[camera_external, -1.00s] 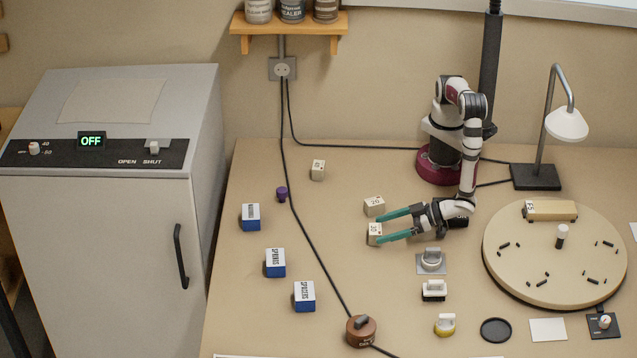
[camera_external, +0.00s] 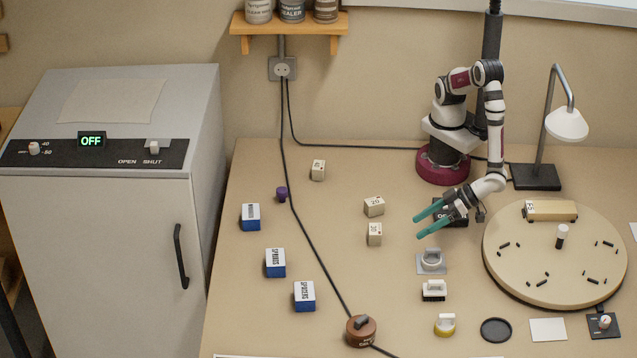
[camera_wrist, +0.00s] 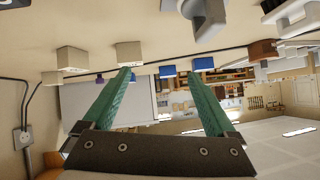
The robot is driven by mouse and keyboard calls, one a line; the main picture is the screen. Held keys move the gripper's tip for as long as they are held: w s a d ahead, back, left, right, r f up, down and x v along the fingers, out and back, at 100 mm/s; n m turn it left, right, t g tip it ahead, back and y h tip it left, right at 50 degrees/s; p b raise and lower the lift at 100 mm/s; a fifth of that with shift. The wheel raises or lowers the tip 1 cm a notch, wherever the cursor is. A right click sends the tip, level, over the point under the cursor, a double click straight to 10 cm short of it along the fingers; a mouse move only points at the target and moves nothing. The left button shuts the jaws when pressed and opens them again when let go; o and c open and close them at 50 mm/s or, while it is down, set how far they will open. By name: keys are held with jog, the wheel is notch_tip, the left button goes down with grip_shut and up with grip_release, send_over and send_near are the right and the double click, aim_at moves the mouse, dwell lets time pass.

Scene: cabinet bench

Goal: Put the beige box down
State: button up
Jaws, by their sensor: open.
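Three beige boxes stand on the bench: one (camera_external: 318,170) toward the back left, one (camera_external: 374,206) near the middle, and one (camera_external: 375,234) just in front of it. My gripper (camera_external: 417,227) is open and empty to the right of the two middle boxes, apart from both. In the wrist view, its green fingers (camera_wrist: 160,80) are spread with nothing between them. Beige boxes also show there beyond the fingers, at the upper left (camera_wrist: 128,54) and far left (camera_wrist: 72,58).
Blue-and-white boxes (camera_external: 275,262) stand at the left, near a purple piece (camera_external: 282,194) and a black cable.

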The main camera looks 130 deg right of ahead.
jog(key=w+a+r+n+g+y, duration=0.1)
jog(key=w+a+r+y, duration=0.2)
jog(key=w+r+y, duration=0.5)
jog(key=s+d+r+n+g+y, duration=0.2)
jog(key=s+d+r+y, duration=0.1)
jog(key=s+r, duration=0.3)
jog(key=s+d+g+h, duration=0.1)
jog(key=s+d+g, duration=0.2)
jog(key=s+d, duration=0.5)
jog(key=s+d+n+g+h, duration=0.1)
jog(key=s+d+g, duration=0.2)
jog(key=s+d, duration=0.5)
jog(key=s+r, duration=0.1)
jog(key=s, duration=0.5)
jog(key=shift+h, duration=0.4)
jog(key=shift+o, duration=0.6)
jog(key=shift+w, duration=0.1)
jog(key=w+d+r+m+h, duration=0.1)
jog(key=w+d+r+m, duration=0.7)
jog(key=w+d+m, duration=0.4)
jog(key=w+d+r+m, duration=0.25)
jog(key=d+m, duration=0.25)
jog(key=d, duration=0.3)
jog(key=w+d+r+m, duration=0.1)
jog(key=w+d+m, duration=0.25)
jog(key=d, duration=0.35)
notch_tip(320, 180, down, 10)
jog(key=shift+s+f+m+h, duration=0.15)
jog(key=shift+s+m+h, duration=0.25)
jog(key=shift+s+m, duration=0.05)
